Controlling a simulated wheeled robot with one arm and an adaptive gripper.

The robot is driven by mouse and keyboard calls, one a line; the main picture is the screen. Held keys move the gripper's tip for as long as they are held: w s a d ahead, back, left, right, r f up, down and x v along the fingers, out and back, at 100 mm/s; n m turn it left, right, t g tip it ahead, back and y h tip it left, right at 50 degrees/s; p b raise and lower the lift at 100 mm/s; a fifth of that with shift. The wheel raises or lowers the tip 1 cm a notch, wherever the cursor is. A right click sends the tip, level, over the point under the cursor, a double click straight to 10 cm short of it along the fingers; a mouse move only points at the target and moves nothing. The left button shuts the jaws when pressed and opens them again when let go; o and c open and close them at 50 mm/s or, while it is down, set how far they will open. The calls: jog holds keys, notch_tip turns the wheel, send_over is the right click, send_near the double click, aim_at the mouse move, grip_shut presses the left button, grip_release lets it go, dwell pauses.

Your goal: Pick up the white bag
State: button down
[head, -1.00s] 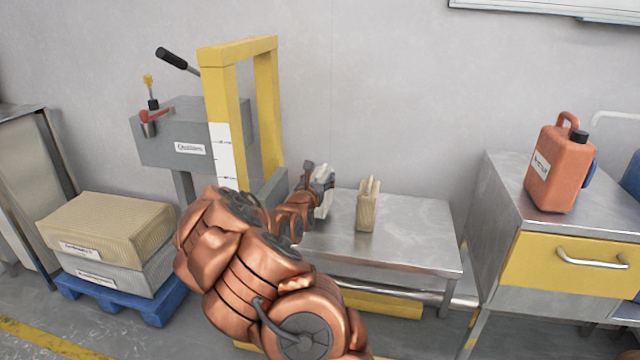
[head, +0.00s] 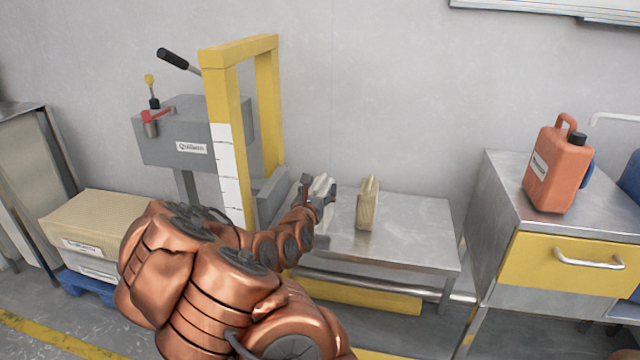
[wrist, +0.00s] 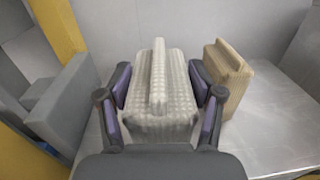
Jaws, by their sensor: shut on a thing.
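The white bag (wrist: 158,115) stands upright on the steel table, with a ridge along its top. It fills the middle of the wrist view. In the head view the white bag (head: 321,187) is partly hidden by my gripper. My gripper (wrist: 160,98) has one finger on each side of the bag and is shut on it. In the head view my gripper (head: 318,196) is at the left end of the table. I cannot tell whether the bag's base touches the table.
A tan bag (head: 367,205) stands close to the right on the steel table (head: 420,235). An orange canister (head: 558,168) stands on a cabinet to the right. The table's right part is clear.

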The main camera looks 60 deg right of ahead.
jog(key=shift+a+f+b, duration=0.15)
jog(key=shift+b, duration=0.5)
jog(key=shift+s+b, duration=0.1)
jog(key=shift+b, duration=0.85)
jog(key=shift+a+f+b, duration=0.1)
jog(key=shift+b, duration=0.4)
jog(key=shift+a+b, duration=0.1)
jog(key=shift+b, duration=0.5)
